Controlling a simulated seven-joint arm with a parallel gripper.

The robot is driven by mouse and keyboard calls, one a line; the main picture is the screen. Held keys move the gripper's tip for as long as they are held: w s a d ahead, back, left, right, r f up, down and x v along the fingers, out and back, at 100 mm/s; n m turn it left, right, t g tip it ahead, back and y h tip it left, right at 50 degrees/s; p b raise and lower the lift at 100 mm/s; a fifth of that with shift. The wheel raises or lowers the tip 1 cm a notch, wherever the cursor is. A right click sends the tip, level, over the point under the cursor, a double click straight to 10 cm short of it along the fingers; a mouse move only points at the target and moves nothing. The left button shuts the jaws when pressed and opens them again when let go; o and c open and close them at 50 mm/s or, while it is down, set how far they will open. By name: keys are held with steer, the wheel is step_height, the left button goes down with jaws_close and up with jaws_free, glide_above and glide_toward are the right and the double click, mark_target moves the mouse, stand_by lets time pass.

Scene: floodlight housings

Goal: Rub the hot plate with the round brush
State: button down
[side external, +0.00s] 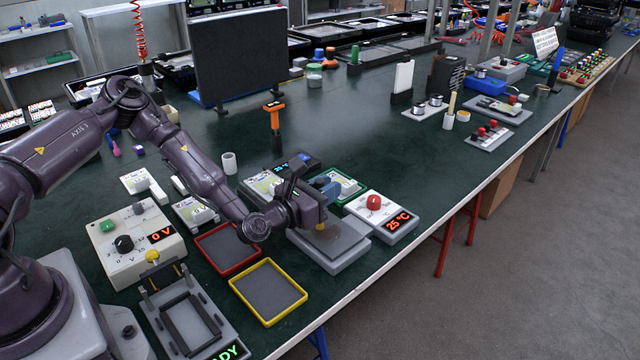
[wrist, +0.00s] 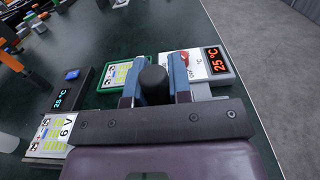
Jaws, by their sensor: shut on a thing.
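The hot plate (side external: 349,241) is a flat grey slab at the front edge of the bench in the side view. Beside it is a white control box with a red knob (side external: 373,203) and a 25 °C display, which also shows in the wrist view (wrist: 215,60). My gripper (side external: 326,190) is over the back part of the plate, its blue fingers closed around the dark, rounded handle of the round brush (wrist: 153,80). The brush's lower end is mostly hidden. A brown patch shows on the plate just below my gripper; I cannot tell whether bristles touch it.
A red-rimmed tray (side external: 229,250) and a yellow-rimmed tray (side external: 268,291) lie left of the plate. A green-edged module (side external: 343,184) and a dark display box (side external: 297,163) stand behind it. An orange-handled tool (side external: 274,118) stands upright farther back. Bench right of the control box is clear.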

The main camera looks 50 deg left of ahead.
steer(key=d, duration=0.4)
steer(key=shift+d, duration=0.3)
step_height(320, 180, up, 8)
stand_by(0.4)
stand_by(0.4)
